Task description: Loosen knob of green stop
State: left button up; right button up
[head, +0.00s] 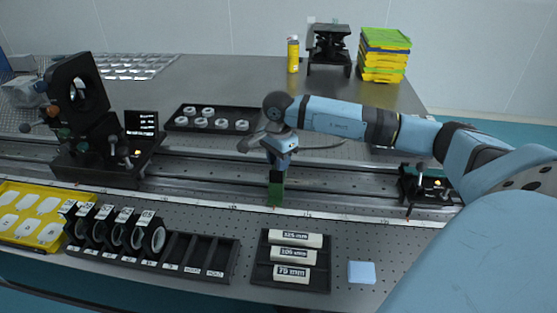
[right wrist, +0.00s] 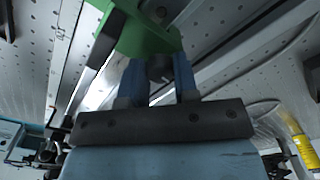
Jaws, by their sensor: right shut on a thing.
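The green stop (head: 276,190) sits on the rail at the middle of the table. It also shows at the top of the right wrist view (right wrist: 145,38). My right gripper (head: 278,168) reaches down to it from above. In the right wrist view, its two blue fingers (right wrist: 160,78) are close on either side of a small dark knob (right wrist: 159,68) at the green stop, shut on it. The fingers and the gripper body hide much of the knob. My left gripper is not in view.
A black mount with a round opening (head: 80,90) stands on the rail at left. A small carriage (head: 430,183) sits on the rail at right. A black lens rack (head: 190,255), a tray of labelled tubes (head: 262,272) and a blue block (head: 361,272) lie in front.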

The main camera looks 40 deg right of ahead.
jog(key=m, duration=0.7)
jog(key=shift+r+p, duration=0.1)
jog(key=shift+p, duration=0.2)
jog(key=m, duration=0.3)
jog(key=shift+m+p, duration=0.3)
jog(key=shift+m, duration=0.1)
jog(key=m, duration=0.3)
jog(key=shift+w+m+p, duration=0.1)
jog(key=shift+m+p, duration=0.2)
jog(key=m, duration=0.3)
jog(key=shift+p, duration=0.4)
jog(key=m+p, duration=0.1)
jog(key=m, duration=0.3)
jog(key=shift+d, duration=0.1)
jog(key=m+p, duration=0.1)
jog(key=m, duration=0.3)
jog(key=shift+m+p, duration=0.35)
jog(key=shift+m, duration=0.75)
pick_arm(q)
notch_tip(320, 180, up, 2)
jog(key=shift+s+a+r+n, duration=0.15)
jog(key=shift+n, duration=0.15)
pick_arm(e)
jog(key=shift+m, duration=0.5)
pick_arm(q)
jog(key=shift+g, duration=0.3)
